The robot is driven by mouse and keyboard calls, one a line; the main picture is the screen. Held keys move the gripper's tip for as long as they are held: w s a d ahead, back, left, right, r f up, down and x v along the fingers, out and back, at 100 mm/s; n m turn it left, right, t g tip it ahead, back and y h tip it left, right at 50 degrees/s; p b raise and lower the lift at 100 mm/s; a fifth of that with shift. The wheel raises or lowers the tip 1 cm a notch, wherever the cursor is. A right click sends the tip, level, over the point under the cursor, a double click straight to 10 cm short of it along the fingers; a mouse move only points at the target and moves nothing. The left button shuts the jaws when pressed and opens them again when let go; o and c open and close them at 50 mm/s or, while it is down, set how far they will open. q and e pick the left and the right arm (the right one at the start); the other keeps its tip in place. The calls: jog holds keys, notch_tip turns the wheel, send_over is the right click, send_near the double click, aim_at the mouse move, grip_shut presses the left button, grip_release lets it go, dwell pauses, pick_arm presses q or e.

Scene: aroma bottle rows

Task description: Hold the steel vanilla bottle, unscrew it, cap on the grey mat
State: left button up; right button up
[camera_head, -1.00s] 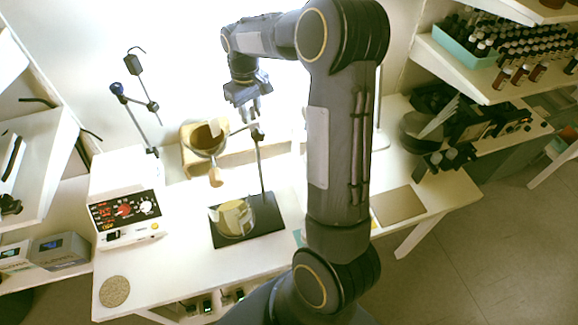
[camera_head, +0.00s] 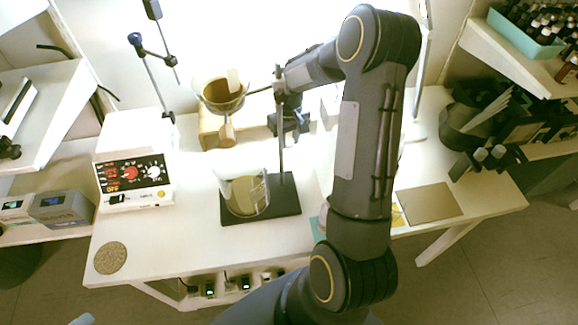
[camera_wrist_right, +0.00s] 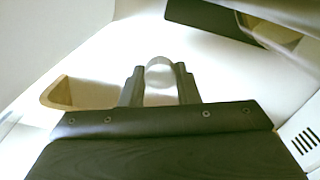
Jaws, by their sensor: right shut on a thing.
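My right gripper (camera_head: 288,128) is low over the back of the white bench, right of the wooden stand. In the right wrist view its two fingers (camera_wrist_right: 160,88) are shut on a pale grey, round-topped thing, which I take for the steel vanilla bottle (camera_wrist_right: 160,73). No label shows, and I cannot tell its cap from its body. In the head view the bottle is hidden at the gripper. A flat grey-brown mat (camera_head: 428,203) lies bare at the right of the bench. My left gripper is not in view.
A glass beaker (camera_head: 244,194) stands on a dark base (camera_head: 286,202) with a rod. A control box (camera_head: 134,180) is at left, a round cork mat (camera_head: 110,258) at front left. Front bench is mostly clear.

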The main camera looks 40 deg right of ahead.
aim_at(289, 163)
notch_tip(289, 163, down, 9)
jog(key=b, duration=0.4)
jog(key=shift+r, duration=0.15)
jog(key=shift+b, duration=0.3)
jog(key=shift+f, duration=0.2)
jog(key=o, duration=1.1)
jog(key=shift+r, duration=0.1)
